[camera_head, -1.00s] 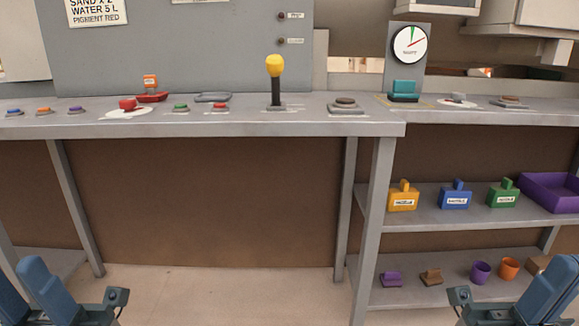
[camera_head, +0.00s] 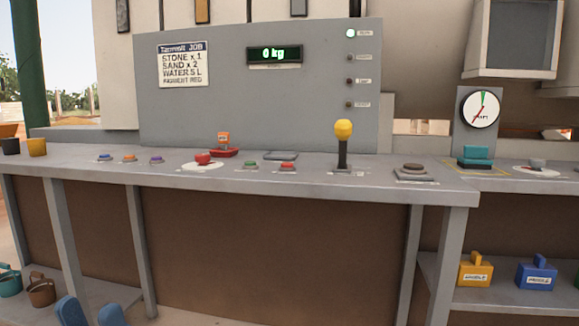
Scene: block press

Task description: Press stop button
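A red mushroom-shaped button (camera_head: 203,158) sits on a white round plate on the grey bench. A smaller flat red button (camera_head: 287,167) is further right, beside a green button (camera_head: 250,164). I cannot read any label that says which is the stop button. My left gripper (camera_head: 91,313) shows only as two blue fingertips, apart with a gap between them, at the bottom left edge. It is well below and in front of the bench top, away from the buttons. My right gripper is out of view.
A yellow-knobbed lever (camera_head: 343,147) stands upright right of the red buttons. A grey-brown button (camera_head: 413,171) is right of it. Blue, orange and purple buttons (camera_head: 130,158) are at left. A grey panel (camera_head: 220,105) with a "0 kg" display (camera_head: 274,55) rises behind.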

